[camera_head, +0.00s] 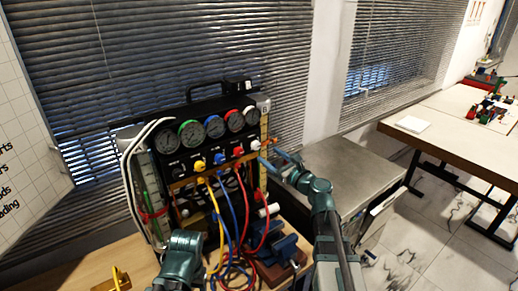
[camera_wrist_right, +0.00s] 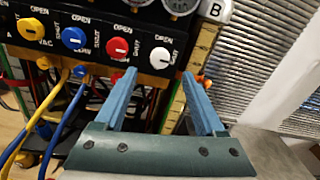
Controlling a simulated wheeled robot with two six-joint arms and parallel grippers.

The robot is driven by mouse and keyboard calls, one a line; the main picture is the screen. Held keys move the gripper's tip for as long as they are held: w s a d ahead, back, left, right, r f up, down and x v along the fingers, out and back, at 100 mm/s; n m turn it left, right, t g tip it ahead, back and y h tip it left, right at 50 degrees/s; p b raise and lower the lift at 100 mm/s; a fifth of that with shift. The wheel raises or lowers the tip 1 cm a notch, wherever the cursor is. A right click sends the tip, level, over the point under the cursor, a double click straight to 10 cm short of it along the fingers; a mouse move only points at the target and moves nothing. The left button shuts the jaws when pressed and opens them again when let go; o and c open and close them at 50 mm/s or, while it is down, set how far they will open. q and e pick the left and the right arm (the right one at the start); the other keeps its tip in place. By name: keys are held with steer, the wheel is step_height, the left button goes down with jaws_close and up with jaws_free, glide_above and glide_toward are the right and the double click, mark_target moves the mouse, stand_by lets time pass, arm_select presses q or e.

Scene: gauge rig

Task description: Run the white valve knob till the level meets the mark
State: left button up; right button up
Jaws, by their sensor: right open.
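The white valve knob (camera_wrist_right: 160,58) is at the right end of the knob row on the black panel (camera_wrist_right: 180,30); it also shows in the head view (camera_head: 255,145). Its pointer line is too small to read surely. My right gripper (camera_wrist_right: 158,74) is open, its two blue fingers pointing at the panel on either side of the knob's lower part. I cannot tell whether they touch it. A yellow scale column (camera_wrist_right: 203,42) marked B stands right of the knob. The liquid level and mark are not readable. A teal part of my left arm shows low in the head view, its fingers unseen.
Red (camera_wrist_right: 118,48), blue (camera_wrist_right: 74,38) and yellow (camera_wrist_right: 31,29) knobs sit left of the white one. Several round gauges (camera_head: 215,127) are above. Coloured hoses (camera_head: 235,215) hang in front. A grey cabinet (camera_head: 345,165) stands to the right.

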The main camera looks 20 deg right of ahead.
mark_target(257, 147)
steer(key=x, duration=0.7)
steer(key=shift+w, duration=0.1)
jaws_close()
